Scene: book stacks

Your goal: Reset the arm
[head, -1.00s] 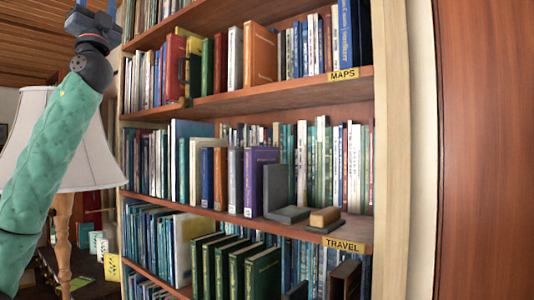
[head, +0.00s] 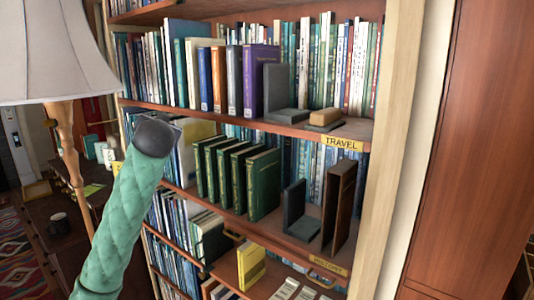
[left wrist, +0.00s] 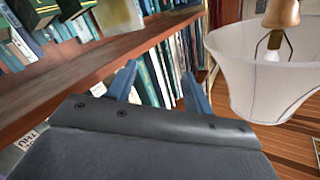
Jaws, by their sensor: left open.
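My left arm, in a green padded sleeve (head: 122,230), rises from the bottom of the head view to a dark joint (head: 155,138) beside the left edge of the bookshelf. Its gripper is mostly hidden behind that joint in the head view. In the left wrist view my left gripper (left wrist: 160,90) shows two blue fingers spread apart, with nothing held between them. Shelf books show behind the fingers. My right gripper is in neither view.
The bookshelf (head: 345,132) holds rows of books, grey bookends (head: 275,88) and dark green volumes (head: 262,185). A white lampshade (head: 50,50) stands left of it, also in the left wrist view (left wrist: 265,70). A mug (head: 59,225) sits on a dark surface at lower left.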

